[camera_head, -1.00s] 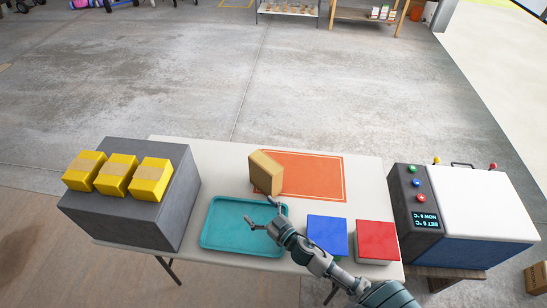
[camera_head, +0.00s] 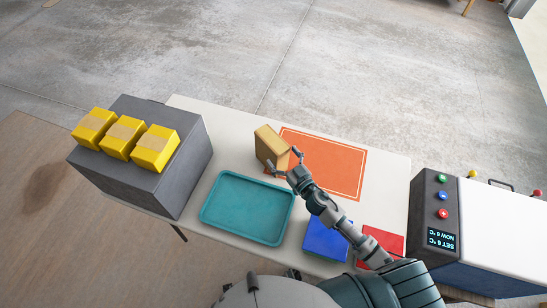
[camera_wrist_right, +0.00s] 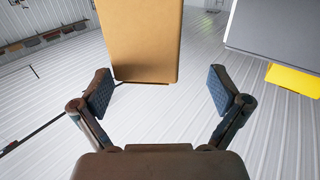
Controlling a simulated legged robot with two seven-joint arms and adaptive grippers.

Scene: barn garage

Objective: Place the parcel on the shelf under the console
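The tan cardboard parcel (camera_head: 267,146) stands upright on the white table at the left edge of the orange mat. My right gripper (camera_head: 284,164) is open, its fingertips close to the parcel's near side. In the right wrist view the parcel (camera_wrist_right: 146,40) is straight ahead of the open right gripper (camera_wrist_right: 158,92), with space on both sides between it and the fingers. The console with colored buttons and a display (camera_head: 436,212) is at the right edge of the head view. The shelf under it cannot be made out. My left gripper is not in view.
Several yellow boxes (camera_head: 123,137) sit on a grey block (camera_head: 190,170) at the left. A teal tray (camera_head: 247,235), a blue box (camera_head: 318,236) and a red box (camera_head: 392,241) lie near the front. The orange mat (camera_head: 335,165) is otherwise clear.

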